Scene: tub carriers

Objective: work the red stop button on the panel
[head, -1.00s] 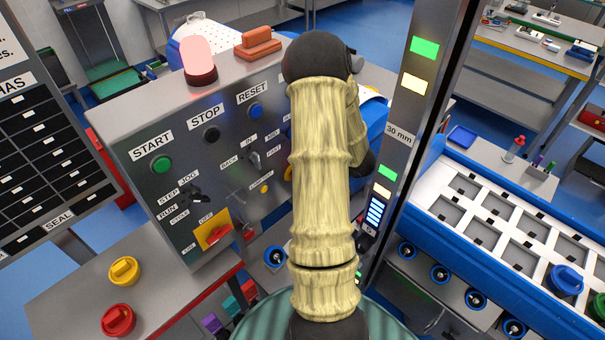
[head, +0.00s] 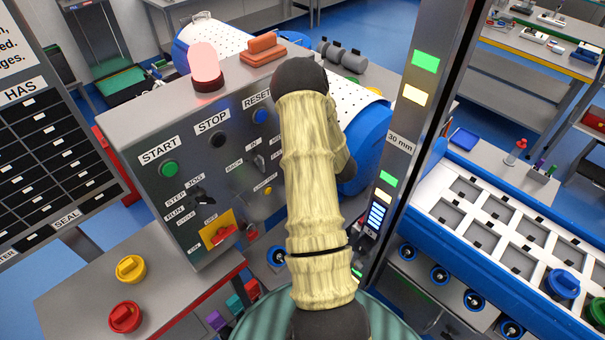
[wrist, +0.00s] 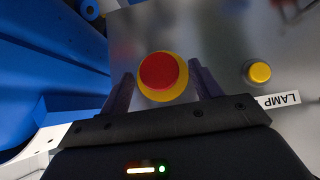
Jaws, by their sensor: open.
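The red stop button (wrist: 158,70), a round red cap on a yellow collar, shows in the wrist view on the grey panel (wrist: 215,35). My gripper (wrist: 161,80) is open, with one dark finger on each side of the button in the picture. I cannot tell whether the fingers touch it. In the head view my arm hides the button and the gripper. There the panel (head: 150,130) carries a black button (head: 217,139) under the STOP label.
A yellow button (wrist: 258,72) beside the LAMP label is right of the red button in the wrist view. The head view shows a green START button (head: 169,168), a blue RESET button (head: 260,116) and a red switch (head: 219,235) on yellow. A grey post (head: 400,130) stands right of my arm.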

